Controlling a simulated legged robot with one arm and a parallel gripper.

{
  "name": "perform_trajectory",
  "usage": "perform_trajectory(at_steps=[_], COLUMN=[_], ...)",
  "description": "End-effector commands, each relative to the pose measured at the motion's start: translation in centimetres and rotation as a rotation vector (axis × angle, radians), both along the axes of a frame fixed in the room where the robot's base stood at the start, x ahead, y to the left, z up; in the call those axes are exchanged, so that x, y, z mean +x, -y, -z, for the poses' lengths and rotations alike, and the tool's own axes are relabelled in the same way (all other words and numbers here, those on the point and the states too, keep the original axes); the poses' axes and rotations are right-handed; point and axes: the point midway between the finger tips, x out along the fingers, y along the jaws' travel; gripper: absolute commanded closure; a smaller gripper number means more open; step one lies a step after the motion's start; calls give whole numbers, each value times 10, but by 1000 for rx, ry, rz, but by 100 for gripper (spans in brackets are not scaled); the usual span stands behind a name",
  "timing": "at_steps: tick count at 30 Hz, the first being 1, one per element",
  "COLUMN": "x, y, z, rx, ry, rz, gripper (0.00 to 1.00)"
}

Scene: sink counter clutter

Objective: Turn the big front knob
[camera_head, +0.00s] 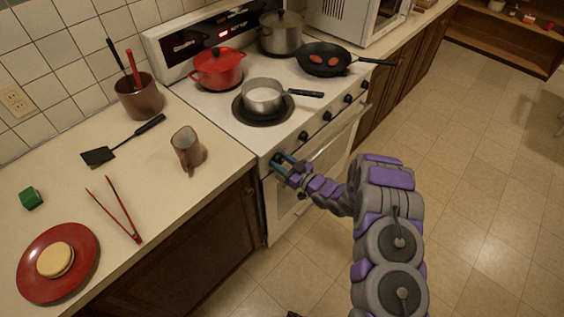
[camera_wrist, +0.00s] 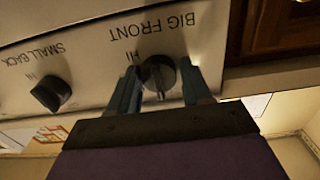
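The big front knob (camera_wrist: 158,75) is dark and round with a raised grip bar. It sits on the stove's white front panel under upside-down "BIG FRONT" lettering in the wrist view. My gripper (camera_wrist: 160,85) has its two fingers apart, one on each side of the knob. I cannot tell whether the fingers touch it. In the head view my gripper (camera_head: 281,161) is at the near left end of the stove's knob row, and the knob there is largely hidden by the fingers.
The small back knob (camera_wrist: 50,93) is beside it. A saucepan (camera_head: 262,96) stands on the near burner, its handle pointing right. A red pot (camera_head: 218,68) and a black frying pan (camera_head: 323,58) are behind.

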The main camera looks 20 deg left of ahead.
Motion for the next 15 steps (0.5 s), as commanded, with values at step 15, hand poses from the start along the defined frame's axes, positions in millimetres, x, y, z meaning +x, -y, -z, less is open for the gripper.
perform_trajectory(at_steps=[15], x=[0], y=[3], z=[-2], rx=[4], ry=[0], rz=[1], gripper=[87])
